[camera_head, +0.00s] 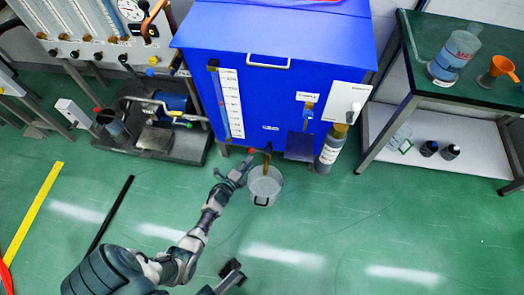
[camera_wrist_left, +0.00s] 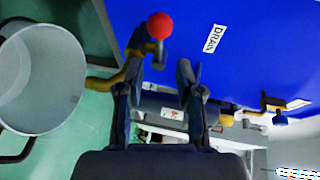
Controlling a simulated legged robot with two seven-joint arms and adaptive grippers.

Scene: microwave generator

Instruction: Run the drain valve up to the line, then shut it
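The blue tank (camera_head: 285,80) has a drain spout low on its front. In the left wrist view, the drain valve's red knob (camera_wrist_left: 160,26) sits on a dark stem by a yellow pipe (camera_wrist_left: 110,80), near the DRAIN label (camera_wrist_left: 214,38). My left gripper (camera_head: 243,165) is beside the spout. Its fingers (camera_wrist_left: 160,66) are apart with nothing between them, just short of the knob. A grey bucket (camera_head: 265,189) stands under the spout and also shows in the wrist view (camera_wrist_left: 72,60). I cannot make out a fill line or liquid in it. A dark part (camera_head: 230,275) at the bottom may be my right gripper.
A scale gauge (camera_head: 229,103) is on the tank's front left. A grey cylinder (camera_head: 328,150) hangs at the tank's right. A bench (camera_head: 455,95) stands at right, with a bottle and orange funnel. Pump equipment (camera_head: 165,120) is at left. The green floor in front is mostly clear.

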